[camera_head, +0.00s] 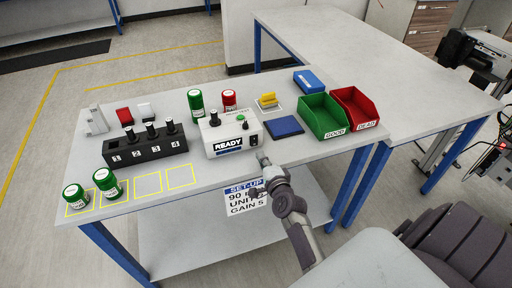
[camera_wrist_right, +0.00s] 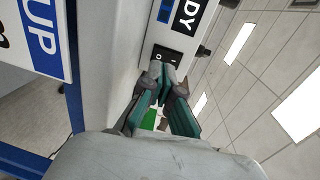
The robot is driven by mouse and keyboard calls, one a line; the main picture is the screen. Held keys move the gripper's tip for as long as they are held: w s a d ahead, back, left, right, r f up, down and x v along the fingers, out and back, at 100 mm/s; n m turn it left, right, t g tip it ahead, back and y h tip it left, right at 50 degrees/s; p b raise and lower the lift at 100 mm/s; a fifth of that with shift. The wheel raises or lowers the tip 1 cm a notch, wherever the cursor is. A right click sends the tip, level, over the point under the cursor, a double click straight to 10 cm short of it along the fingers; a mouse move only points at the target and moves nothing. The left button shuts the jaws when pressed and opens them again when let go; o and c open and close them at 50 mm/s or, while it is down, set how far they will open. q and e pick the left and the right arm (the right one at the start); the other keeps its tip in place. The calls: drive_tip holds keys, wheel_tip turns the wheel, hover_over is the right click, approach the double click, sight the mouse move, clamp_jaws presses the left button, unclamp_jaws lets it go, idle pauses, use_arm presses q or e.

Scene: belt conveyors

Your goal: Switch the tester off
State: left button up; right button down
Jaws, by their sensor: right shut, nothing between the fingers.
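The tester (camera_head: 218,133) is a white box on the table with a READY label, a black knob on top and a green button. A small black rocker switch (camera_head: 253,140) is at the right end of its front. The right wrist view shows the tester's front close up, with the black rocker switch (camera_wrist_right: 166,54) just beyond my fingertips. My right gripper (camera_head: 261,156) is shut and empty, in front of the switch. In the right wrist view its fingertips (camera_wrist_right: 162,72) are at the switch's lower edge; I cannot tell whether they touch. My left gripper is not in view.
A black block (camera_head: 146,148) with several black-topped pieces stands left of the tester. Green jars (camera_head: 108,184) stand in yellow squares at the front left. A green GOOD bin (camera_head: 324,117) and red DEAD bin (camera_head: 357,108) are right. A SET-UP sign (camera_head: 246,198) hangs at the front edge.

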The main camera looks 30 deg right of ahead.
sight(253, 144)
drive_tip(key=x, duration=0.5)
drive_tip(key=shift+w, duration=0.2)
